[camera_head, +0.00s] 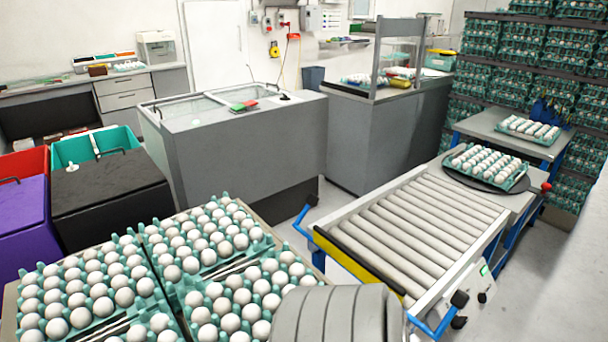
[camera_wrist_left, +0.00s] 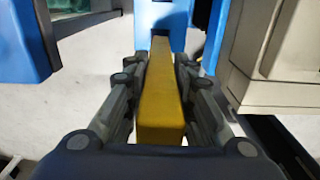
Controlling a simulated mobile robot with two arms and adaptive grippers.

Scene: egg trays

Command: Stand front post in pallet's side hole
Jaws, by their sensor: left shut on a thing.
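In the left wrist view my left gripper (camera_wrist_left: 160,72) is shut on a yellow square post (camera_wrist_left: 160,105), with a finger pressed along each side of it. The post's far end points at a blue upright part (camera_wrist_left: 162,20); I cannot tell whether they touch. In the head view the tan edge of the pallet (camera_head: 268,222) shows beside green trays full of white eggs (camera_head: 208,240). The pallet's side hole is not visible. The post and left gripper do not show in the head view. My right gripper is not in view.
A roller conveyor (camera_head: 405,235) with blue handles stands right of the pallet, and a turntable with an egg tray (camera_head: 487,165) is at its far end. A grey chest (camera_head: 240,130) and black and purple bins (camera_head: 108,195) stand behind. Pale floor shows between chest and conveyor.

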